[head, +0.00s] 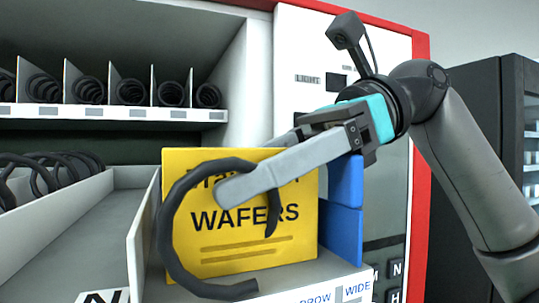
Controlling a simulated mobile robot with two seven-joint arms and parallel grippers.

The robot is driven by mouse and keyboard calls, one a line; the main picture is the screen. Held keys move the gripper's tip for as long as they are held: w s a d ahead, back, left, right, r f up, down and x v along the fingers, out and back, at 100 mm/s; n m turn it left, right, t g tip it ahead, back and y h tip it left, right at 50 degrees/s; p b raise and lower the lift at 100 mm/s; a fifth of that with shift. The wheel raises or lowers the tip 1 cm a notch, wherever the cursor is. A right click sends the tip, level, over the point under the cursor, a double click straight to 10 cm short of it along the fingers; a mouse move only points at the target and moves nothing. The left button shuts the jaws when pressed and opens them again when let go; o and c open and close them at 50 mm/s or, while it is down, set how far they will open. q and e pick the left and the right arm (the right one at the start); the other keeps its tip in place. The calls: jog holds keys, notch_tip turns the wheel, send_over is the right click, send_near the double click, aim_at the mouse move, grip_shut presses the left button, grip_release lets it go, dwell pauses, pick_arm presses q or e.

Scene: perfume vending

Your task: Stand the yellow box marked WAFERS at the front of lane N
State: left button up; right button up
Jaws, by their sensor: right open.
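The yellow box marked WAFERS (240,240) stands upright on the vending machine's shelf, its printed face toward me. The open end of a dark coil (172,240) curves in front of its face. My right gripper (246,168) is open at the box's upper part. One finger crosses the printed face; the other goes behind the top edge, its tip hidden. I cannot tell whether the fingers touch the box. A tag marked N (102,297) shows at the lower left, below a bare lane floor (85,235) left of the box. My left gripper is not in view.
A white divider (142,235) stands just left of the box. Blue boxes (342,205) stand close at its right. More coils (45,170) lie at the left, and an upper shelf (110,112) holds several coils. A red-edged machine panel (420,190) is at the right.

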jog(key=shift+r, duration=0.1)
jog(key=shift+r, duration=0.25)
jog(key=v, duration=1.2)
jog(key=shift+r+p, duration=0.3)
jog(key=shift+p, duration=0.1)
